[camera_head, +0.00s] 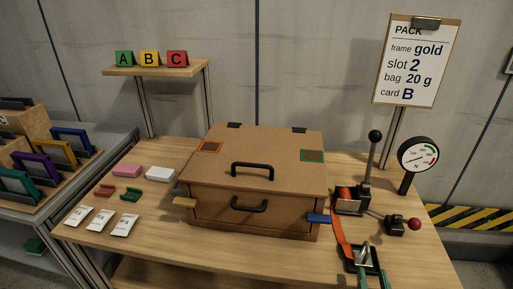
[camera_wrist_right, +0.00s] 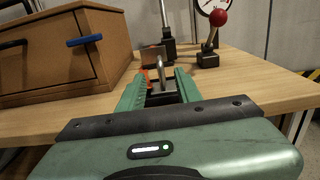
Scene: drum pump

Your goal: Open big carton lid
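The big brown carton (camera_head: 280,217) stands in the middle of the wooden table. Its lid (camera_head: 240,142) is closed, with a black handle (camera_head: 252,166) on top and two black hinges at the back edge. A second black handle (camera_head: 249,206) is on the carton's front. The carton also shows at the left of the right wrist view (camera_wrist_right: 60,50). My right gripper (camera_head: 372,277) is at the table's front edge, right of the carton and apart from it. Its green fingers (camera_wrist_right: 160,88) are spread, with a small metal lever device beyond and between them. My left gripper is not in view.
A black lever device (camera_head: 352,202), a red-knobbed lever (camera_head: 413,224) and a gauge (camera_head: 418,155) stand right of the carton. White packets (camera_head: 100,219) and small coloured blocks (camera_head: 127,170) lie at left.

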